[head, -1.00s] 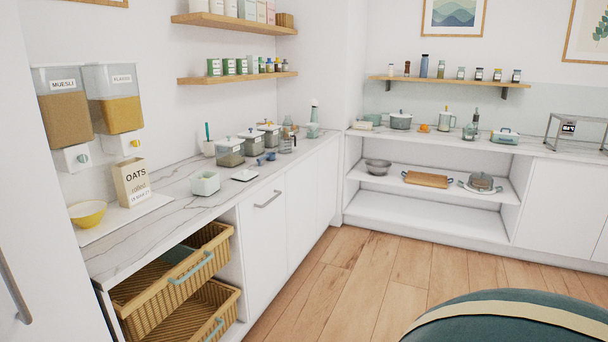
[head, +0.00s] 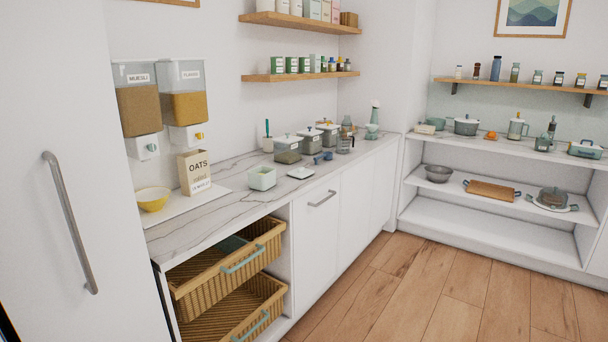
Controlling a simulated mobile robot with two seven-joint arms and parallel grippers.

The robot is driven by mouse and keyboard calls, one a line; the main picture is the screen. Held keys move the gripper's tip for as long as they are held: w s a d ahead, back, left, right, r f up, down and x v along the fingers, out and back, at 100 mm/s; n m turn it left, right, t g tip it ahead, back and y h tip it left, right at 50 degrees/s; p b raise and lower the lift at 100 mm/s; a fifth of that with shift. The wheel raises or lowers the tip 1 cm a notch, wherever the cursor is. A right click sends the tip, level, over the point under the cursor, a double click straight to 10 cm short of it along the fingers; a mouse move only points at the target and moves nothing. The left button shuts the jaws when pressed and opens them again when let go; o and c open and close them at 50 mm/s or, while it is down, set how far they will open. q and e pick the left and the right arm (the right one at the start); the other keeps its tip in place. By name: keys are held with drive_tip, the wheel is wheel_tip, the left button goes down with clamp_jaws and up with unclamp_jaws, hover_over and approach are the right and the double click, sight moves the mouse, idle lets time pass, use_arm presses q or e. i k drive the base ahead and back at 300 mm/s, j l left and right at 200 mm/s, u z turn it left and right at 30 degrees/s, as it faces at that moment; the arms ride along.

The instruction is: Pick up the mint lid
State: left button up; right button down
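An open mint-white square container (head: 262,179) stands on the left counter, with no lid on it. A small flat white item (head: 301,173) lies on the counter to the right of the container. Neither of my grippers is in view.
Lidded canisters (head: 288,149) stand farther back. A lower wicker basket (head: 240,311) is also pulled out. The wooden floor (head: 400,300) in front is clear.

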sight(301, 172)
drive_tip(key=i+l+z, duration=0.4)
drive_tip(key=i, duration=0.45)
drive_tip(key=i+z, duration=0.35)
drive_tip(key=i, duration=0.55)
drive_tip(key=i+u, duration=0.25)
drive_tip(key=i, duration=0.2)
drive_tip(key=i+l+u, duration=0.25)
drive_tip(key=i, duration=0.2)
drive_tip(key=i+l+u, duration=0.15)
drive_tip(key=i+u, duration=0.15)
drive_tip(key=i+l+u, duration=0.2)
drive_tip(key=u, duration=0.15)
drive_tip(key=i+l+u, duration=0.65)
drive_tip(key=k, duration=0.1)
